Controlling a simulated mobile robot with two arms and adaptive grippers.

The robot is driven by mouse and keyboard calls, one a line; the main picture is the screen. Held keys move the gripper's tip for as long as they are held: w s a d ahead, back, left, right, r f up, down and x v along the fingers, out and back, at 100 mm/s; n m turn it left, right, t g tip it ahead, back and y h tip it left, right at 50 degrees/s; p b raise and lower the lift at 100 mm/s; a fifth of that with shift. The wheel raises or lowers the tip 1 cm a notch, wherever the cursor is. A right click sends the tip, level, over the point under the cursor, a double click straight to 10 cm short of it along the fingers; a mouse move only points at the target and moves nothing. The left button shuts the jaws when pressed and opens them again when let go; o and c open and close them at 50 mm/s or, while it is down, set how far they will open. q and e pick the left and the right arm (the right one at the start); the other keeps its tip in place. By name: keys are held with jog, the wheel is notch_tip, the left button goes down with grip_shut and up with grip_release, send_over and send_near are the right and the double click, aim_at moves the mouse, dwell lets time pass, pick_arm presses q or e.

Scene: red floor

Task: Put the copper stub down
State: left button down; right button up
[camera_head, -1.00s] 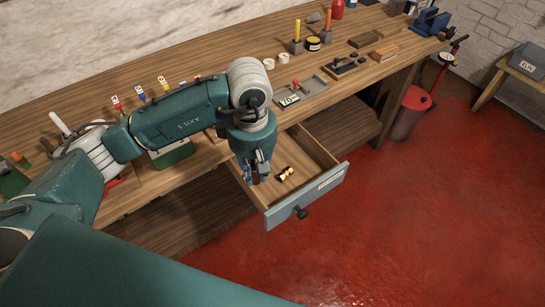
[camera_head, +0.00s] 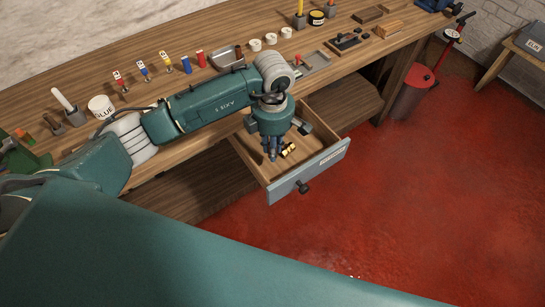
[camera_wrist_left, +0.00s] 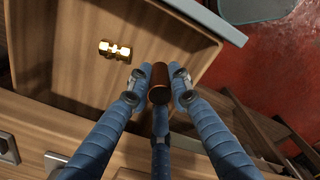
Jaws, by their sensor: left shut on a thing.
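My left gripper (camera_head: 270,155) reaches down over the open drawer (camera_head: 310,172) of the workbench. In the left wrist view its blue fingers (camera_wrist_left: 159,88) are closed around the copper stub (camera_wrist_left: 159,80), a short reddish-brown cylinder seen nearly end-on. The wooden drawer floor (camera_wrist_left: 75,50) lies behind the stub. I cannot tell whether the stub touches it. In the head view the stub is hidden or too small to make out. A brass fitting (camera_head: 288,150) lies in the drawer beside the fingers, apart from the stub in the wrist view (camera_wrist_left: 114,50). My right gripper is not in view.
The workbench top (camera_head: 215,85) behind the drawer holds a glue pot (camera_head: 101,107), coloured tubes (camera_head: 186,65), white rolls (camera_head: 271,39) and a grey tray (camera_head: 315,60). A red bin (camera_head: 413,92) stands right of the bench. The red floor in front is clear.

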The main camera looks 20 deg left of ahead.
pick_arm(q)
notch_tip(320, 180, down, 3)
jog(key=shift+f, duration=0.15)
notch_tip(320, 180, down, 4)
jog(key=shift+f+p, duration=0.15)
jog(key=shift+p, duration=0.35)
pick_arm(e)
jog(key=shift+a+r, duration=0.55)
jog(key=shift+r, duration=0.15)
pick_arm(q)
jog(key=shift+f, duration=0.1)
jog(key=c, duration=1.6)
grip_release()
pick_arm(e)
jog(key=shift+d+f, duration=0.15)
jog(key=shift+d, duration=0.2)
